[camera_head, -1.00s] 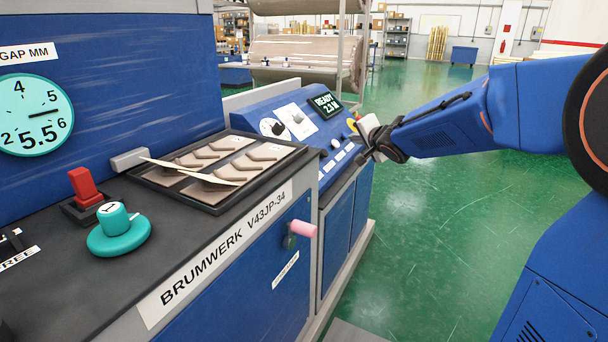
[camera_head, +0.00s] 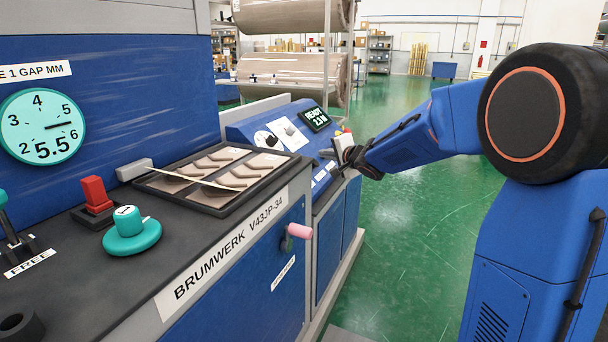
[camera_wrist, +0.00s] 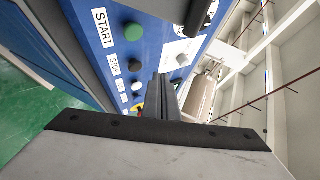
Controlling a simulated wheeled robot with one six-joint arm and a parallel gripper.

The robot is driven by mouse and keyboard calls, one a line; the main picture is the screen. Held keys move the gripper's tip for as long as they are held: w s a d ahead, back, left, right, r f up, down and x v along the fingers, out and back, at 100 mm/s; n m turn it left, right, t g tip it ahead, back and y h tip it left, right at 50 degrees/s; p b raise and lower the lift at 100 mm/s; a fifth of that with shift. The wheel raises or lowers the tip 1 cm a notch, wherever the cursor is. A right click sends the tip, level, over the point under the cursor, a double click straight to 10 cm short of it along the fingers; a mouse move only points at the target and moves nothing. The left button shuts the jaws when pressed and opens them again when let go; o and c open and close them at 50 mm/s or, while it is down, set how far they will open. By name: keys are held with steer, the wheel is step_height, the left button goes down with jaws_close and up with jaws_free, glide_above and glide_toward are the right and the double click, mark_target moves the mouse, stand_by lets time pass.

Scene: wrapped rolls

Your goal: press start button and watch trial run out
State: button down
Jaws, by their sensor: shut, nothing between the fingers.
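The control panel (camera_head: 272,121) is a sloped blue console with a small screen (camera_head: 315,119) that reads READY and a second line that looks like 2.3 M. In the wrist view the green start button (camera_wrist: 133,32) sits beside its START label (camera_wrist: 102,27). A black button (camera_wrist: 135,65) beside a STOP label and a white button (camera_wrist: 137,87) lie in the same row. My gripper (camera_head: 335,154) is over the panel's right end, with its fingers shut and empty. In the wrist view the fingers (camera_wrist: 160,88) point at the panel, apart from the start button. Contact with the panel cannot be told.
A dark tray (camera_head: 165,186) of sample pieces lies on the machine top. The green floor (camera_head: 420,235) at right is clear.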

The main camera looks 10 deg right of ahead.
steer(key=shift+w+a+f, duration=0.5)
steer(key=shift+a+f, duration=0.2)
steer(key=shift+f, duration=0.3)
steer(key=shift+w+a+f, duration=0.5)
steer(key=shift+a+f, duration=0.15)
steer(key=shift+f, duration=0.4)
steer(key=shift+w+a+f, duration=0.5)
steer(key=shift+a+f, duration=0.2)
steer(key=shift+f, duration=0.3)
steer(key=shift+w+a+f, duration=0.15)
steer(key=shift+a+f, duration=0.1)
steer(key=shift+f, duration=0.05)
steer(key=shift+w+a+f, duration=0.1)
steer(key=shift+f, duration=0.05)
stand_by(0.5)
